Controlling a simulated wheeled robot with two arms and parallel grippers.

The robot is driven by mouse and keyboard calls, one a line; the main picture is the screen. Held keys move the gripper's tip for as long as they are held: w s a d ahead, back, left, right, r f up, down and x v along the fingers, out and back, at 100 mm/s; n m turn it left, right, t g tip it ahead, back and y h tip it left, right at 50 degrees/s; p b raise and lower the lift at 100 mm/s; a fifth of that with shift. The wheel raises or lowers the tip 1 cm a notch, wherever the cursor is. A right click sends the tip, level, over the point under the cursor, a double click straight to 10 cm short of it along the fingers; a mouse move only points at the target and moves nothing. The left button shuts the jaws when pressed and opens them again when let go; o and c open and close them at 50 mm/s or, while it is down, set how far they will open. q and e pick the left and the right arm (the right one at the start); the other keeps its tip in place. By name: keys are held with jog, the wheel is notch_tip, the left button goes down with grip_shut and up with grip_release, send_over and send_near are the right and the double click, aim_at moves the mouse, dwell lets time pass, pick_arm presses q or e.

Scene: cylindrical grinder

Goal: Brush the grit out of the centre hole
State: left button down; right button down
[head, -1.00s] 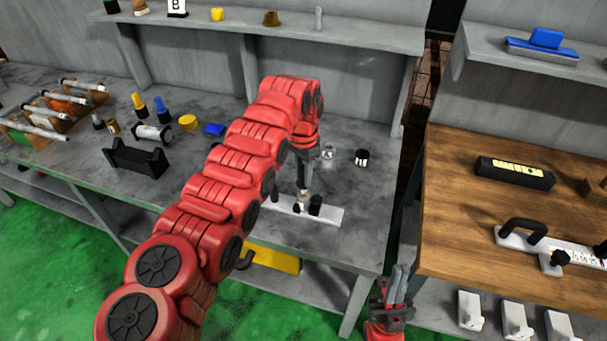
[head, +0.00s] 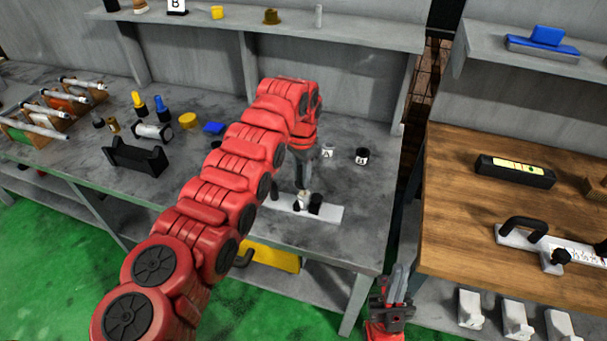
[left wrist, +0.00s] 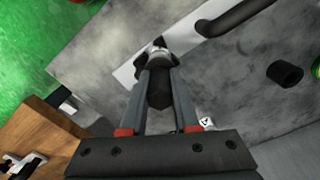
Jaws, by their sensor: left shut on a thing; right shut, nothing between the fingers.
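My left gripper (head: 302,183) points down over a white plate fixture (head: 332,213) on the grey bench. In the left wrist view its two fingers (left wrist: 159,88) are shut on a dark, stubby thing, apparently the brush handle (left wrist: 158,92). A small whitish part (head: 304,197) stands on the fixture, directly under the gripper, between dark posts (head: 316,203). The brush's lower end and the centre hole are hidden, so I cannot tell whether the bristles are inside. My right gripper (head: 396,287) is shut and empty, low in front of the bench's right end.
A black cradle (head: 134,158), bottles and a rack of shafts (head: 40,120) are on the left. A wooden table (head: 450,200) stands right, beyond a gap.

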pick_arm(q)
jog(key=shift+w+d+f+b, duration=0.15)
jog(key=shift+d+b, duration=0.1)
jog(key=shift+b, duration=0.2)
jog(key=shift+w+d, duration=0.1)
jog(key=shift+d, duration=0.1)
jog(key=shift+a, duration=0.1)
jog(key=shift+a+b, duration=0.15)
jog(key=shift+b, duration=0.25)
jog(key=shift+s+a+r, duration=0.2)
jog(key=shift+s+a, duration=0.05)
jog(key=shift+w+d+r, duration=0.1)
jog(key=shift+d, duration=0.25)
jog(key=shift+w+d, duration=0.15)
jog(key=shift+d, duration=0.05)
